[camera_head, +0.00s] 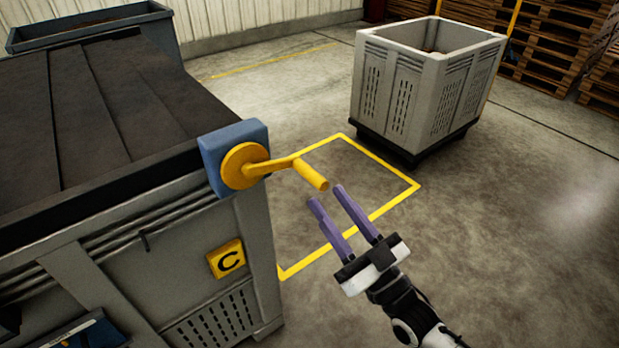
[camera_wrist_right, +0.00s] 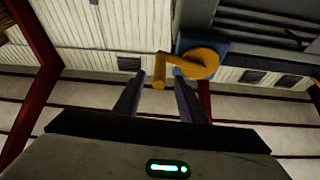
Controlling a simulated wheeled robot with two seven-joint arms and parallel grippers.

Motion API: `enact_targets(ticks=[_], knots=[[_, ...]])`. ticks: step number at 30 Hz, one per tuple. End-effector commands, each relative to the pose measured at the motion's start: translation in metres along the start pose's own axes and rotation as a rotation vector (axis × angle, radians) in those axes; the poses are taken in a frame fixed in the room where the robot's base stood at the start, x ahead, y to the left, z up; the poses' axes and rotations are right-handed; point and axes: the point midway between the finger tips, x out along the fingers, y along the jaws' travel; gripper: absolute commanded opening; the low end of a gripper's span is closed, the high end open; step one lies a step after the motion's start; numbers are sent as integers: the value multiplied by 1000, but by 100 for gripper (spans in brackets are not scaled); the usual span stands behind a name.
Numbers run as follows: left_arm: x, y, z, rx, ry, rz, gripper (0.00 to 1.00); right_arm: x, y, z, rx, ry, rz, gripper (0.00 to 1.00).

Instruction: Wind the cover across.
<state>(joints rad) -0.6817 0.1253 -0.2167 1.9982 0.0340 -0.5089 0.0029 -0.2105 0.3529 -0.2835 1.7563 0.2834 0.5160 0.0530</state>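A dark cover (camera_head: 90,115) lies in slats over the top of a large grey bin (camera_head: 150,265) at the left. A yellow crank (camera_head: 243,165) sits on a blue block (camera_head: 212,150) at the bin's near right corner, and its handle (camera_head: 312,174) points right. My right gripper (camera_head: 325,195) has its two purple fingers apart and empty, just below and right of the handle. In the right wrist view the crank handle (camera_wrist_right: 160,72) shows between and beyond the open fingertips (camera_wrist_right: 157,75). I cannot tell whether they touch. My left gripper is not in view.
A yellow outline (camera_head: 400,200) marks bare floor at the right. A light grey crate (camera_head: 420,85) stands behind it, with wooden pallets (camera_head: 545,40) at the back right. A blue-rimmed container (camera_head: 90,20) stands behind the bin.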

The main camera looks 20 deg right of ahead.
Motion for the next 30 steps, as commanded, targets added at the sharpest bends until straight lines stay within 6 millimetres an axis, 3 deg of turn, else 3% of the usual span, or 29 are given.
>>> enact_targets(ticks=[6, 12, 24, 30], knots=[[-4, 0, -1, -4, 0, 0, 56, 44, 0, -2, 1, 3, 0, 37], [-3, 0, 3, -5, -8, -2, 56, 70, 0, 0, 1, 0, 1, 37], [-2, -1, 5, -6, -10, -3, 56, 78, 0, 1, 1, -3, 1, 37], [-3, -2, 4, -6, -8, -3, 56, 78, 0, 0, 0, -3, 1, 5]])
